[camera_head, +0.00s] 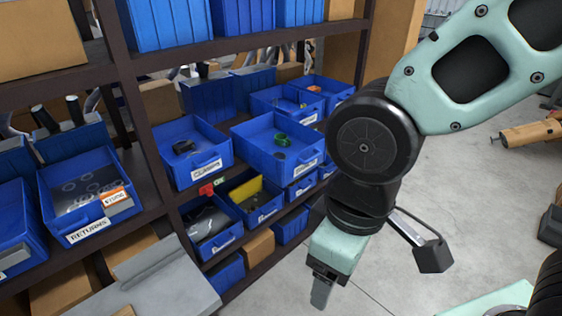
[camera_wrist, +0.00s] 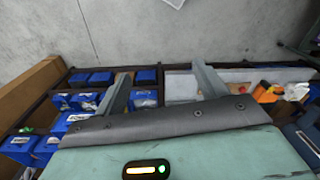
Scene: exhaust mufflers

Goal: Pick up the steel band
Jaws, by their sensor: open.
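I cannot single out the steel band with certainty in either view. Thin, pale ring shapes (camera_head: 75,190) lie in a blue bin labelled RETURNS (camera_head: 92,226) at the left of the head view. A small dark part (camera_head: 183,147) lies in another labelled blue bin (camera_head: 205,168) nearer the middle. My gripper (camera_head: 322,290) hangs pointing down over the floor, to the right of the rack and apart from these bins. In the wrist view its two fingers (camera_wrist: 163,88) are spread wide, with nothing between them.
A dark-framed rack (camera_head: 150,215) holds several blue bins and cardboard boxes. One bin holds a green ring (camera_head: 282,140). A grey surface (camera_head: 160,290) juts out at the lower left. The concrete floor (camera_head: 440,190) is mostly open on the right. Orange items (camera_wrist: 265,92) show at the right of the wrist view.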

